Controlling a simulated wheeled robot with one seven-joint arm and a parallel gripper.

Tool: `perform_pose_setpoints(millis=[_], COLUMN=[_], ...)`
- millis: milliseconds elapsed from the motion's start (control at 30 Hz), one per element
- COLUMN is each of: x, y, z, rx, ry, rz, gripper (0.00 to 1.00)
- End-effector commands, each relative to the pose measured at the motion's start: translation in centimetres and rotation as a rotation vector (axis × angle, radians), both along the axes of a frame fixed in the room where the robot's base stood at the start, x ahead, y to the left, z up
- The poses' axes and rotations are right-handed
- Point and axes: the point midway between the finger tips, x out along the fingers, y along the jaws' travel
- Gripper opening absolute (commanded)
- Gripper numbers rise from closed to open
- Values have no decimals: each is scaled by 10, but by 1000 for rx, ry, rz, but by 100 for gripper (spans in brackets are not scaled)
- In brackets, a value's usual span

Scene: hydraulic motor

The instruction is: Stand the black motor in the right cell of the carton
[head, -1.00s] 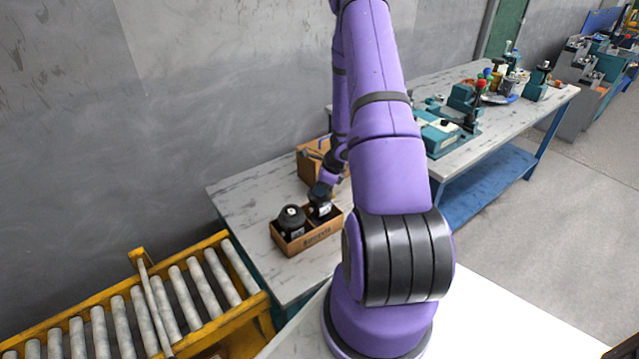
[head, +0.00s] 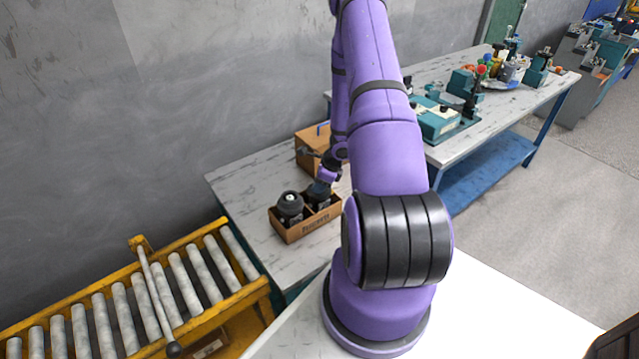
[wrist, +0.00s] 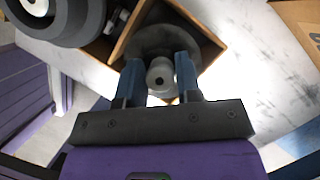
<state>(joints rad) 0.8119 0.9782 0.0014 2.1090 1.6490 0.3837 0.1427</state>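The carton (head: 312,226) is an open brown box with two cells on the near table. The black motor (head: 317,201) is upright in the right cell, its lower part hidden by the carton wall. In the wrist view the motor (wrist: 148,42) shows as a dark round body with a grey shaft end between the fingers. My gripper (wrist: 160,75) points down over the right cell, with its two blue fingers closed on either side of the shaft end. In the head view my gripper (head: 322,186) is partly hidden behind my arm.
Another dark motor (head: 290,204) with a light top centre stands in the left cell. A taller brown box (head: 308,150) is behind the carton. A yellow roller conveyor (head: 150,290) is at left. The near table (head: 240,185) is clear left of the carton.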

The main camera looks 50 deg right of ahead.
Motion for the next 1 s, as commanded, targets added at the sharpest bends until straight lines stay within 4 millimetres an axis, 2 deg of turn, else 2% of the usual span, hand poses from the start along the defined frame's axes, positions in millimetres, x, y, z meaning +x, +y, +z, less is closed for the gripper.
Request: perform_pose_setpoints(millis=[33,67,467,567,1000], x=[0,0,-1,-5,-30], y=[0,0,-1,-4,-19], z=[0,0,7,17,88], rx=[0,0,-1,-2,-2], ry=[0,0,-1,-1,-1], rz=[0,0,1,1,1], gripper=[44,51,51,51,51])
